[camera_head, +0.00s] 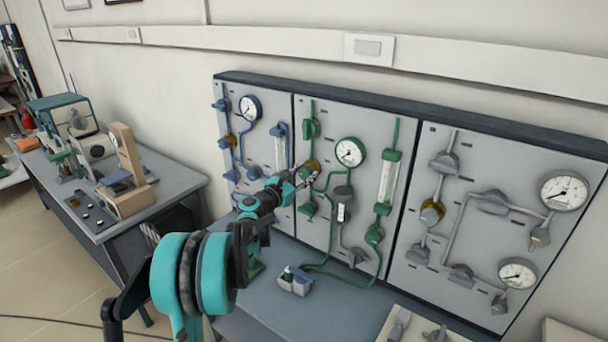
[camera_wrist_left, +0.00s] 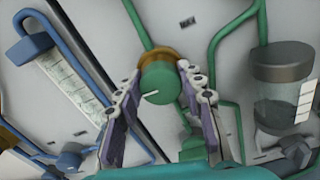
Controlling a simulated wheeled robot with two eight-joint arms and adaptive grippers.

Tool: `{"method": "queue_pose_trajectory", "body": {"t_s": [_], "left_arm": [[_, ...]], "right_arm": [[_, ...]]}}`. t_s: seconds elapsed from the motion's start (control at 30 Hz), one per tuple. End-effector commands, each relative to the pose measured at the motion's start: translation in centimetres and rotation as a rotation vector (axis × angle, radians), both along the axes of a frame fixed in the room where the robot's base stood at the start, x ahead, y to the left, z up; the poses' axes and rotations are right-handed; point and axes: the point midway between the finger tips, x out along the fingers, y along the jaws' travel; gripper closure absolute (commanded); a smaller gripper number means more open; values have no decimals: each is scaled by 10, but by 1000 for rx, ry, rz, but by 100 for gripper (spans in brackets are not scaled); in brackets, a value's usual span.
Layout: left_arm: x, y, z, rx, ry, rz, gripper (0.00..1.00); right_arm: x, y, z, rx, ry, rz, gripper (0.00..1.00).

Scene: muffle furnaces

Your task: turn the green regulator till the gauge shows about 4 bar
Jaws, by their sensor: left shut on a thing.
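The green regulator (camera_wrist_left: 160,84) is a round knob with a white mark and a brass collar behind it, seen in the middle of the left wrist view. In the head view its brass part (camera_head: 313,165) shows on the middle panel, partly hidden by my gripper. My left gripper (camera_head: 304,176) reaches it from the lower left; in the left wrist view its fingers (camera_wrist_left: 160,72) close on both sides of the knob. The green gauge (camera_head: 350,152) sits just right of the regulator; its needle is too small to read. My right gripper is out of view.
A blue-piped panel (camera_head: 252,141) is on the left and a grey-piped panel (camera_head: 480,215) on the right. A green-framed flow tube (camera_head: 389,178) and a grey-green cylinder (camera_head: 342,204) are close to the gripper. The bench (camera_head: 330,310) below holds a small box (camera_head: 295,281).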

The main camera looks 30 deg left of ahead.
Motion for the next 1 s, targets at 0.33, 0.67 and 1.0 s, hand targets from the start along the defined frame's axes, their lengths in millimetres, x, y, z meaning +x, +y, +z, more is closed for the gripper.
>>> {"method": "queue_pose_trajectory", "body": {"t_s": [0.33, 0.67, 1.0], "left_arm": [[0, -1, 0, 145, -11, 0, 91], [0, -2, -1, 442, -34, -1, 91], [0, -3, -2, 765, -60, -1, 91]], "right_arm": [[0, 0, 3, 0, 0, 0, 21], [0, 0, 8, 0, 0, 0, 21], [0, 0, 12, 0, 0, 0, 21]]}}
